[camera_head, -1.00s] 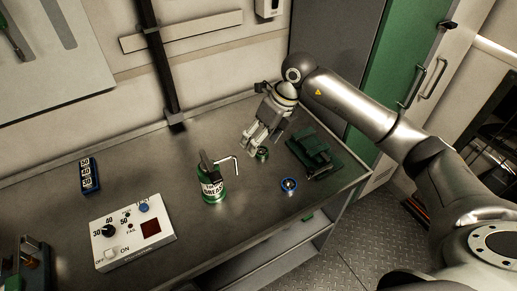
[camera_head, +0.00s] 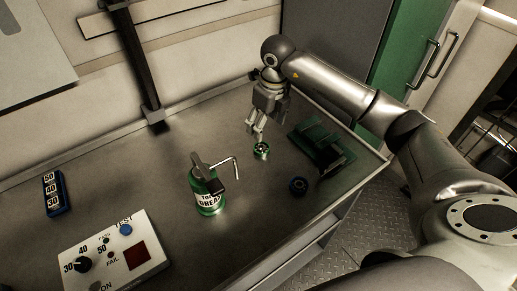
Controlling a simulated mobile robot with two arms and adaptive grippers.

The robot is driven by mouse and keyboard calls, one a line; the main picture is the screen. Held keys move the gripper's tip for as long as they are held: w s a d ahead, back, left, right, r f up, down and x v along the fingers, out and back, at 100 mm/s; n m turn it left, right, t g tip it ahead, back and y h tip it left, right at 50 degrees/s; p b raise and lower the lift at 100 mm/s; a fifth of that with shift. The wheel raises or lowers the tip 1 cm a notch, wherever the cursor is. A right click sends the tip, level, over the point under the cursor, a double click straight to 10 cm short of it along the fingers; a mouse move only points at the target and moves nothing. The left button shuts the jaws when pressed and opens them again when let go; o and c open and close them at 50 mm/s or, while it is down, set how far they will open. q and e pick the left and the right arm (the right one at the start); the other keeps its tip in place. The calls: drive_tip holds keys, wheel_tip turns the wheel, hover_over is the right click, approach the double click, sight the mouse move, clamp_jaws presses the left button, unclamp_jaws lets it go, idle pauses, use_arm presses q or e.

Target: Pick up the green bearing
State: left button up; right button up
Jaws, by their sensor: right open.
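The green bearing (camera_head: 261,151) is a small ring with a dark centre, lying on the grey metal workbench (camera_head: 150,185). My right gripper (camera_head: 256,139) points down just behind and above it, with its fingers open. The fingertips look close to the bearing's far edge; I cannot tell whether they touch it. The bearing is in plain view and not between the fingers. My left gripper is not in view.
A green grease can (camera_head: 207,190) with a bent spout stands to the left. A white test box (camera_head: 115,250) and a blue number block (camera_head: 55,193) are farther left.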

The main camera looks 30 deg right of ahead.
sight(262, 147)
wheel_tip(262, 147, down, 4)
drive_tip(key=shift+s+a+r+p, duration=0.1)
drive_tip(key=shift+s+p, duration=0.05)
drive_tip(key=shift+p, duration=0.35)
drive_tip(key=f, duration=0.1)
drive_tip(key=f+p, duration=0.2)
drive_tip(key=f, duration=0.1)
drive_tip(key=shift+w+a+f, duration=0.1)
drive_tip(key=shift+w+a, duration=0.2)
drive_tip(key=shift+a, duration=0.05)
drive_tip(key=shift+f, duration=0.55)
drive_tip(key=shift+w, duration=0.1)
drive_tip(key=c, duration=1.2)
